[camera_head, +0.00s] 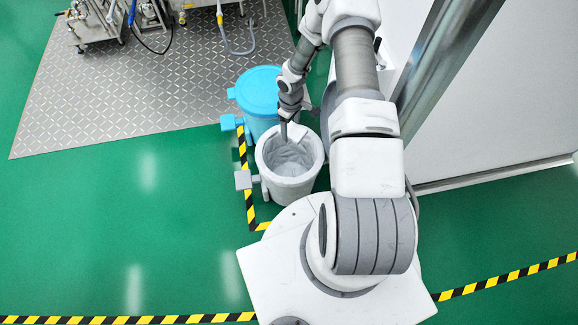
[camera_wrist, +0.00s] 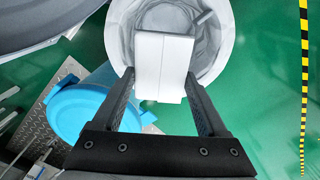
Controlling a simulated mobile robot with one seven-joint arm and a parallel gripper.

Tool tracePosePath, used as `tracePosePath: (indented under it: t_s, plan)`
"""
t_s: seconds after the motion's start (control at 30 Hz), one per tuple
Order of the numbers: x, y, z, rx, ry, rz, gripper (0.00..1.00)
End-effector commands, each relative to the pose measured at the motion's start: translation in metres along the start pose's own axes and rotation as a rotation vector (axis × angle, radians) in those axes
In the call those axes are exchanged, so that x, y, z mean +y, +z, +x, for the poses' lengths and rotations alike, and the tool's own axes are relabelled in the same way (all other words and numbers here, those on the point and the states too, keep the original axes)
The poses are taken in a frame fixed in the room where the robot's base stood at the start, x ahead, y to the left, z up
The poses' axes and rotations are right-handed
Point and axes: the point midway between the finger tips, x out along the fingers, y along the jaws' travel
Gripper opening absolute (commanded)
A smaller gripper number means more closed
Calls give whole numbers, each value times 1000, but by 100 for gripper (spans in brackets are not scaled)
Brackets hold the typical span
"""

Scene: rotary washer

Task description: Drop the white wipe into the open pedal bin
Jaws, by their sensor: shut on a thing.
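The white wipe (camera_wrist: 162,62) is a flat white block between the two dark fingers of my gripper (camera_wrist: 160,78) in the wrist view. My gripper is shut on it. Beyond the wipe is the open pedal bin (camera_wrist: 228,45), round and pale, with a grey liner inside. In the wrist view the wipe overlaps the bin's mouth. In the head view the bin (camera_head: 292,192) stands open in front of my base, and my gripper (camera_head: 284,134) points down at the far part of its mouth.
A blue lidded bin (camera_head: 259,90) stands just behind the open bin. A white wall panel (camera_head: 490,110) is at the right. Green floor at the left is clear.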

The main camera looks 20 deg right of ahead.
Motion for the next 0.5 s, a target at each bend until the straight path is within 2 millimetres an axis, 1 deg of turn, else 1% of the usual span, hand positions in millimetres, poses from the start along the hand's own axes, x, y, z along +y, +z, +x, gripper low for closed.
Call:
tracePosePath:
  t_s: [0.03, 0.3, 0.4, 0.5]
  plan:
    - [0, 0, 7, 0, -1, 0, 15]
    - [-1, 0, 39, 0, -1, 1, 15]
    - [0, 0, 49, 0, -1, 2, 15]
    - [0, 0, 54, 0, 0, 2, 15]
